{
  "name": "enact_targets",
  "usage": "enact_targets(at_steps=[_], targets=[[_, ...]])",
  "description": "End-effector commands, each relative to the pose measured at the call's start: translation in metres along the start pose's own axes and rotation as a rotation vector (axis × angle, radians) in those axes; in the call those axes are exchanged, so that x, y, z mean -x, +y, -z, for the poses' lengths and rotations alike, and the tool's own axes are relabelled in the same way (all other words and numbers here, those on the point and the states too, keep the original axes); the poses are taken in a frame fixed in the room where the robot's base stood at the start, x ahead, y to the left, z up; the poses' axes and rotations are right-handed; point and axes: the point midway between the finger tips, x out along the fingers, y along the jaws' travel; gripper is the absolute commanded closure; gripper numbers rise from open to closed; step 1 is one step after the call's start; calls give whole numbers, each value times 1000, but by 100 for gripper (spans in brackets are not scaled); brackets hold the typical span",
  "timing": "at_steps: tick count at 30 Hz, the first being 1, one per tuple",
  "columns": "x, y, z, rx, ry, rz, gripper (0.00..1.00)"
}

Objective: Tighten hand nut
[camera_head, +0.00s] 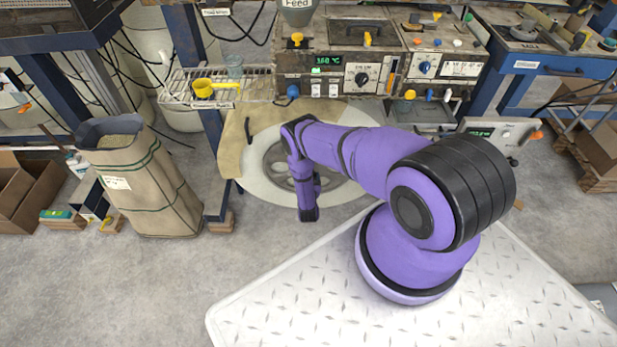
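My purple arm reaches left over the floor from its base, and its forearm hangs down in front of the machine. My gripper (309,213) is the dark end of that hanging part. It is small and seen from above, so I cannot tell whether its fingers are open or shut. It is apart from the machine (335,68), with a gap between them. The machine front carries several small coloured knobs, among them a yellow knob (297,39), a blue knob (293,91) and another yellow knob (410,95). I cannot tell which one is the hand nut.
A wire shelf with a yellow scoop (203,88) adjoins the machine at left. A large sack (140,180) stands on the floor at left, near cardboard boxes (28,188). A blue bench (540,62) is at right. The floor at lower left (120,290) is clear.

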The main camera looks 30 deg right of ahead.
Motion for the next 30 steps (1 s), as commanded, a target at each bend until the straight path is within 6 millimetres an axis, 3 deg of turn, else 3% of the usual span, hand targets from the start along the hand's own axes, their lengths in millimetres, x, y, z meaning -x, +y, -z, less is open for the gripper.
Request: enact_targets(at_steps=[7, 8, 11, 22, 30], targets=[[0, 0, 0, -2, 0, 0, 54], [0, 0, 0, -2, 0, 0, 28], [0, 0, 0, -1, 0, 0, 5], [5, 0, 0, 1, -1, 0, 5], [48, 0, -1, 1, -4, 0, 5]])
